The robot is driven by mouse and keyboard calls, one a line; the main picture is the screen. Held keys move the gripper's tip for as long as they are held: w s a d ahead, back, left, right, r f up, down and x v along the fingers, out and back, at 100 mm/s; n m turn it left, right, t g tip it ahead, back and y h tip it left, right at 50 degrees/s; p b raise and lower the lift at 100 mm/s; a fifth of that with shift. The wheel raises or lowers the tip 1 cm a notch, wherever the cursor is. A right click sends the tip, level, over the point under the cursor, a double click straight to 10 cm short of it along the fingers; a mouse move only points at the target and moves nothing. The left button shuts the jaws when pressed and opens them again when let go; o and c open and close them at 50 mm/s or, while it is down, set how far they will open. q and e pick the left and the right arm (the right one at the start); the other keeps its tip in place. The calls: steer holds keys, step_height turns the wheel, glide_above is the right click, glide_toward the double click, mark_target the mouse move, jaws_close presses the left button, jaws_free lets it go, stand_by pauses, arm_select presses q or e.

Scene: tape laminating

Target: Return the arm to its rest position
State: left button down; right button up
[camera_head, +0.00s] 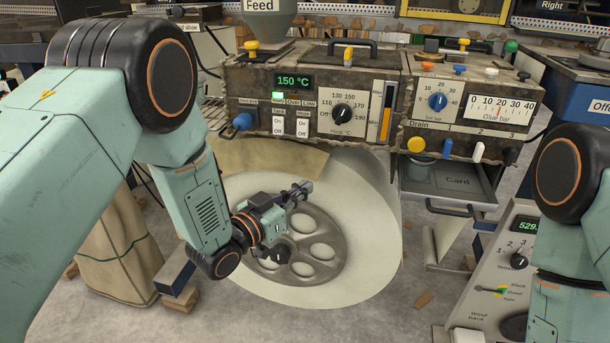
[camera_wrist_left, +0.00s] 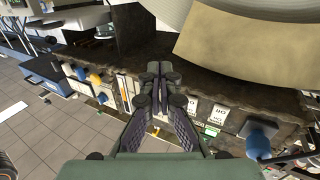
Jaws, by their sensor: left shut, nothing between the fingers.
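My left arm comes in from the left in the head view, bent at the elbow. Its gripper (camera_head: 300,190) is in front of the large pale roll with a grey spoked hub (camera_head: 330,260). The gripper is shut and empty. In the left wrist view, the gripper's dark fingers (camera_wrist_left: 160,78) meet at the tips, with the control panel behind them. My right arm shows at the right edge of the head view, but its gripper is out of view.
The control panel (camera_head: 310,105), with a 150 °C display, knobs and switches, is behind and above my left gripper. A console (camera_head: 490,290) stands at lower right. A beige sack (camera_head: 118,250) stands at left.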

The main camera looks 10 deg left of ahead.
arm_select(q)
steer(key=s+a+f+n+g+y, duration=0.2)
steer(key=s+a+f+g+y, duration=0.2)
steer(key=s+f, duration=0.5)
steer(key=s+a+f+n+g+y, duration=0.25)
steer(key=s+a+f, duration=0.25)
steer(key=s+f, duration=0.35)
steer(key=s+a+f+n+g+y, duration=0.1)
steer(key=s+a+f+g, duration=0.1)
steer(key=s, duration=1)
steer(key=s+a+f+n+g+y, duration=0.1)
steer(key=s+f+g, duration=0.3)
steer(key=s, duration=0.8)
steer(key=a+g+y, duration=0.1)
steer(key=g, duration=0.1)
steer(key=shift+a+f+g+p, duration=0.15)
steer(key=shift+a+g+p, duration=0.05)
steer(key=shift+g+p, duration=0.15)
